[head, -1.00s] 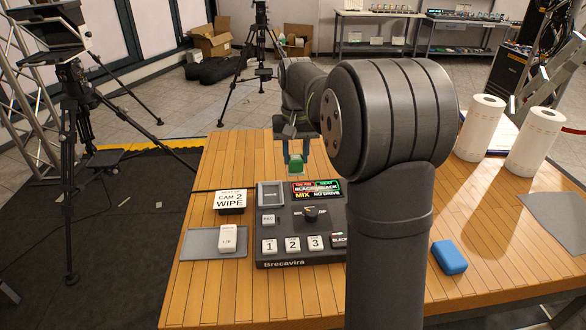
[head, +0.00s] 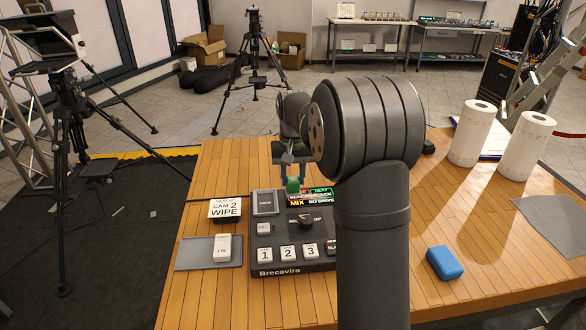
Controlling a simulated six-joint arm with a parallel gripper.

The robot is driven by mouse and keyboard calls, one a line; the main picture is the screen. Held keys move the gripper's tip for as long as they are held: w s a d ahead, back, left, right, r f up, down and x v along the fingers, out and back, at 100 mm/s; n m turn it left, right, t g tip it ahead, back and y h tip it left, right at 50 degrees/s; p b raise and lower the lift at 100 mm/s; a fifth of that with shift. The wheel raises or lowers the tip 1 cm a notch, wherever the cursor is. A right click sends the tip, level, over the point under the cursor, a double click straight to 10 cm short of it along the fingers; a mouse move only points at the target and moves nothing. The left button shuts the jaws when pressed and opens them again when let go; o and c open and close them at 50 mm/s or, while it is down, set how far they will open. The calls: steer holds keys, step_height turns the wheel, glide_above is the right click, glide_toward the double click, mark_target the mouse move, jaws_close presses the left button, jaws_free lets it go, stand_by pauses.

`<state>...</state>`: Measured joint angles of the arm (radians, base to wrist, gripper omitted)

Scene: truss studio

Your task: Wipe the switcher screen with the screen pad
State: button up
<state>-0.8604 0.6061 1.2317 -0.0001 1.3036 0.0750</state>
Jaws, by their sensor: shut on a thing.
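The switcher (head: 290,230) is a dark console on the wooden table, with white keys 1, 2 and 3 and a black knob. Its screen (head: 322,199) is at the back right of the console, lit with red, green and yellow labels and partly covered by my arm. My gripper (head: 292,178) points down at the screen's left end, shut on a small green block, which I take for the screen pad (head: 292,187). The pad overlaps the screen's left edge in the picture. I cannot tell whether it touches the surface.
A white block (head: 223,248) lies on a grey mat (head: 190,254). A blue block (head: 445,263) lies at right, with two paper rolls (head: 472,133) (head: 525,146) behind. Bare table separates them.

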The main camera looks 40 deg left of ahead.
steer(key=shift+f, duration=0.5)
steer(key=shift+w+d+f, duration=0.3)
steer(key=shift+w+f, duration=0.1)
steer(key=shift+f, duration=0.35)
steer(key=shift+c, duration=0.5)
steer(key=shift+w+d, duration=3.4)
steer(key=shift+d, duration=0.1)
steer(key=shift+s+a, duration=3.75)
steer(key=shift+a, duration=0.05)
steer(key=shift+r, duration=4.2)
